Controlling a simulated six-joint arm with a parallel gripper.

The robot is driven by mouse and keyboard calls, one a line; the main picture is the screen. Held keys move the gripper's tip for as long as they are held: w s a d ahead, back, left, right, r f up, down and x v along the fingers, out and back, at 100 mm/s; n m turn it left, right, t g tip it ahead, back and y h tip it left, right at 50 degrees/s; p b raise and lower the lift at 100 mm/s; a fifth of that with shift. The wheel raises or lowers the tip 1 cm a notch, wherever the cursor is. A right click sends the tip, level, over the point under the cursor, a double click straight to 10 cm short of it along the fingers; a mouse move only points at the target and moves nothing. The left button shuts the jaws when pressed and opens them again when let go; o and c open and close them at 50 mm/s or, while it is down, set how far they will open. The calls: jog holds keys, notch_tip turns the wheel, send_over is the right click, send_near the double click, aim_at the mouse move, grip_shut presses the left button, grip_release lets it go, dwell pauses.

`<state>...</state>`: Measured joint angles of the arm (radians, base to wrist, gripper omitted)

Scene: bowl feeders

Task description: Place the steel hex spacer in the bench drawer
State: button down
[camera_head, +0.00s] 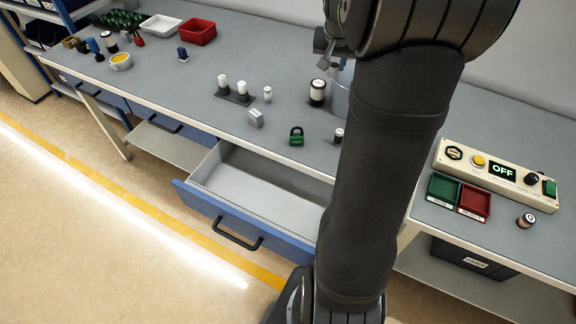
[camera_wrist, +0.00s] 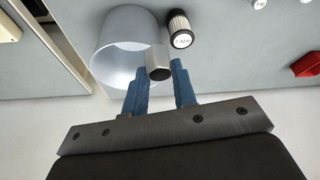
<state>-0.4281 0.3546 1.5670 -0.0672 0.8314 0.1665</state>
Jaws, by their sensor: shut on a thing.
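The steel hex spacer (camera_wrist: 158,63) is a short grey metal piece seen in the wrist view. It sits between the blue fingertips of my gripper (camera_wrist: 160,75), which is shut on it. The spacer is in front of the rim of a large pale bowl (camera_wrist: 112,32) in that view. The bench drawer (camera_head: 240,205) is pulled open below the bench's front edge in the head view. Its visible inside is bare, and my arm covers its right end. In the head view my arm hides most of the bowl, and the held spacer cannot be made out.
A black and white cylinder labelled on top (camera_wrist: 180,30) stands beside the bowl. On the bench are a green padlock (camera_head: 297,138), a grey block (camera_head: 256,119) and a dark stand with white-topped pegs (camera_head: 235,97). A control box (camera_head: 497,174) and green and red trays lie right.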

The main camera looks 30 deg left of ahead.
jog(key=s+a+n+y, duration=0.2)
jog(key=s+a+n, duration=0.2)
jog(key=s+a, duration=1)
jog(key=n+g, duration=0.1)
jog(key=n, duration=0.2)
send_over(226, 174)
jog(key=s+d, duration=0.2)
jog(key=shift+w+a+f, duration=0.1)
jog(key=shift+w+f, duration=0.1)
jog(key=shift+f, duration=8.25)
jog(key=shift+w+f, duration=0.15)
jog(key=shift+f, duration=8.3)
jog(key=c, duration=1.2)
grip_release()
jog(key=shift+f, duration=0.15)
jog(key=shift+o, duration=0.2)
jog(key=shift+r, duration=0.2)
jog(key=v, duration=1.2)
jog(key=shift+w+d, duration=0.2)
jog(key=shift+w, duration=0.05)
